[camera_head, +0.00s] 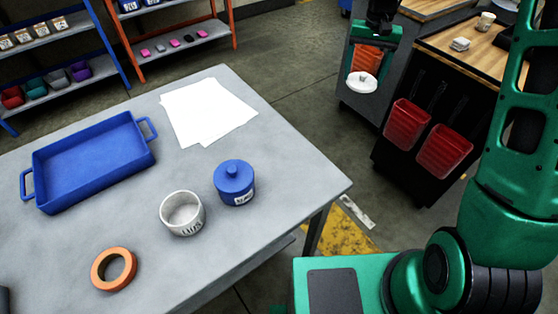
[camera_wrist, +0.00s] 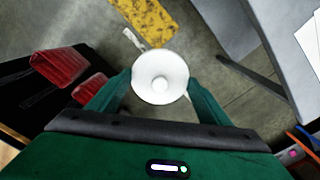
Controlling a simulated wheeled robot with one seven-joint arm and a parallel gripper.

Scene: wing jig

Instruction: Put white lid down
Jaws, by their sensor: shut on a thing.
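The white lid (camera_head: 361,83) is round with a knob on top. My gripper (camera_head: 375,60) is shut on it and holds it in the air, over the floor and beyond the table's right end. In the wrist view the white lid (camera_wrist: 160,78) sits between the two green fingers (camera_wrist: 159,88), knob facing the camera. An open white jar (camera_head: 182,212) with a printed label stands on the grey table, with no lid on it. A blue jar (camera_head: 234,183) with its blue lid on stands to its right, apart from it.
The grey table (camera_head: 250,110) also holds a blue tray (camera_head: 95,160), white paper sheets (camera_head: 205,110) and an orange ring (camera_head: 113,269). A dark cabinet with red bins (camera_head: 444,151) stands at the right. Free table surface lies around the white jar.

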